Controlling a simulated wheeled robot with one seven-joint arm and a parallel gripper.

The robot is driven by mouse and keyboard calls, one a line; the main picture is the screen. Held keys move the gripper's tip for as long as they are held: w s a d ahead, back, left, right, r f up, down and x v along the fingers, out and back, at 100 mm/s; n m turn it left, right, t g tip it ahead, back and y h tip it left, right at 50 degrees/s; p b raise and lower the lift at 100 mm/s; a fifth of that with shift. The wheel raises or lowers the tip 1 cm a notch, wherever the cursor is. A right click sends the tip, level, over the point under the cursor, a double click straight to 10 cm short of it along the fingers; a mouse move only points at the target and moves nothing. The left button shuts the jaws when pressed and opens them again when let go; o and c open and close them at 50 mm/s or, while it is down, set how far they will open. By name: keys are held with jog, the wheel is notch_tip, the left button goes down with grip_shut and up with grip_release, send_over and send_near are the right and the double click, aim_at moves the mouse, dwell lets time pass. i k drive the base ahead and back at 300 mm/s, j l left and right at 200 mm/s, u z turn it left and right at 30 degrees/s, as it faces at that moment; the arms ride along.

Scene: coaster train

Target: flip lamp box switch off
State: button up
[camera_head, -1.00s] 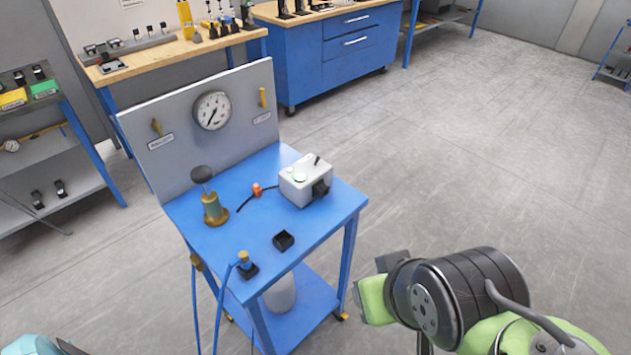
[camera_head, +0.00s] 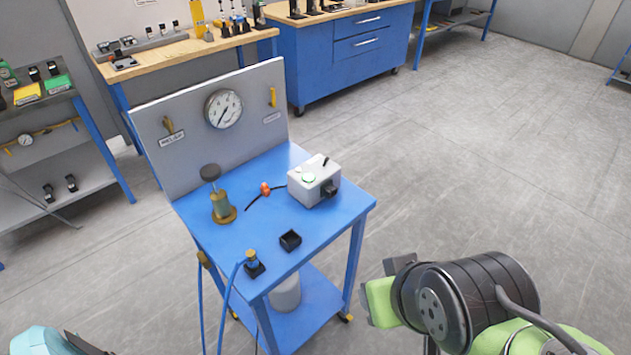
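A white-grey box (camera_head: 313,188), which looks like the lamp box, sits on the right rear part of the blue cart's top (camera_head: 262,245). A small black lever, likely its switch (camera_head: 325,162), stands up tilted on top. A round greenish-white disc (camera_head: 308,178) lies beside the lever, and a black part is on the box's front right side. My arm shows at the lower right, apart from the cart. My gripper's fingers cannot be made out in this view.
A grey panel with a gauge (camera_head: 223,108) and yellow valve handles stands along the cart's rear. A brass part with a dark knob (camera_head: 222,206), an orange piece on a black cable (camera_head: 265,188), and a small black tray (camera_head: 290,240) share the top. The floor to the right is clear.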

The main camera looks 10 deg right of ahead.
aim_at(305, 181)
jog(key=i+u, duration=0.35)
jog(key=i+l+u, duration=0.1)
jog(key=u, duration=0.25)
jog(key=l, duration=0.1)
